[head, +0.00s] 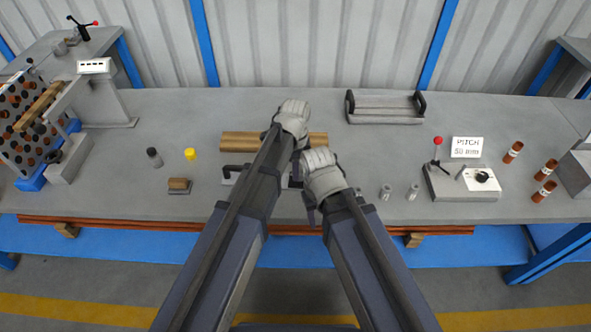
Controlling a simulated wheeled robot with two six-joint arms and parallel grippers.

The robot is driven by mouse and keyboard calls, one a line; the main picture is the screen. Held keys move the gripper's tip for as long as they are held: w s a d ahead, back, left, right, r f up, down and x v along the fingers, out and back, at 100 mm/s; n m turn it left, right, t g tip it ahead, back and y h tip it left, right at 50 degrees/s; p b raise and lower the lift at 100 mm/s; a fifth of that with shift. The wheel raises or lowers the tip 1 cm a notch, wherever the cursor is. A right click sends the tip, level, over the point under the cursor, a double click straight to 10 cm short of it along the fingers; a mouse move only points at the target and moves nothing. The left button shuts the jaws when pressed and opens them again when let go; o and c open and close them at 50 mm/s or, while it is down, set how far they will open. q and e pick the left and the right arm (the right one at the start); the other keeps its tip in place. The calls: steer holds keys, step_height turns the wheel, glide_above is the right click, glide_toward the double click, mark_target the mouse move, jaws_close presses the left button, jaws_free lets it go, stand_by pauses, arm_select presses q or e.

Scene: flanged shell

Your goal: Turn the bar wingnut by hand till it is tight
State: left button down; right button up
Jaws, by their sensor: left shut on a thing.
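I cannot make out the bar wingnut; the two gloved hands and forearms cover the middle of the bench. My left gripper (294,114), a grey gloved hand, is over the far middle of the bench, at the far side of the brown tubes (238,142). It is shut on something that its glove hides. My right gripper (320,165), also gloved, is nearer and a little to the right. Its fingers are bunched, and I cannot tell whether it holds anything. A dark-handled fixture (231,174) shows partly left of my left forearm.
A drilled plate rack (27,135) stands at the left. A yellow cap (190,153) lies left of the tubes. A black-ended tray (385,109) is at the back. A lever box (462,186) and a "PITCH 50 mm" sign (467,147) are at the right, near brown cylinders (513,152).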

arm_select(q)
steer(key=shift+w+m, duration=0.2)
steer(key=shift+m, duration=2)
steer(key=shift+w+d+m, duration=0.1)
steer(key=shift+w+m, duration=0.05)
steer(key=shift+m, duration=1)
steer(key=shift+w+d+m, duration=0.1)
steer(key=shift+m, duration=1.05)
steer(key=c, duration=1)
jaws_free()
steer(key=shift+r, duration=0.1)
step_height(320, 180, up, 8)
steer(key=p, duration=0.8)
steer(key=shift+f, duration=0.2)
